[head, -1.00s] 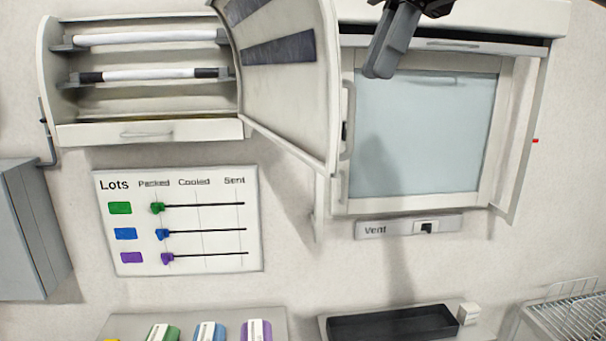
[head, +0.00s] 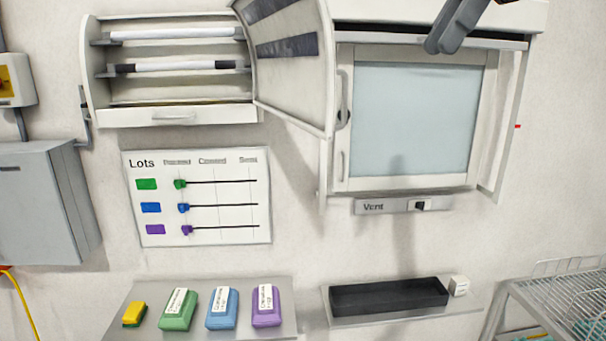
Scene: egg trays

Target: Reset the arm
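My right gripper (head: 446,44) hangs in from the top edge of the head view. Its grey fingers point down and left, in front of the top of the white framed hatch with a pale blue pane (head: 415,120). The two fingers overlap in this view, so I cannot tell whether they are apart. No object shows between them. The rest of the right arm is mostly out of view. My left gripper is not in view.
An open cabinet (head: 178,116) has its door (head: 290,75) swung toward the hatch. A lots board (head: 215,236) hangs below. A shelf (head: 120,318) holds several coloured packs; another bears a black tray (head: 390,298). A wire rack (head: 560,290) stands at right.

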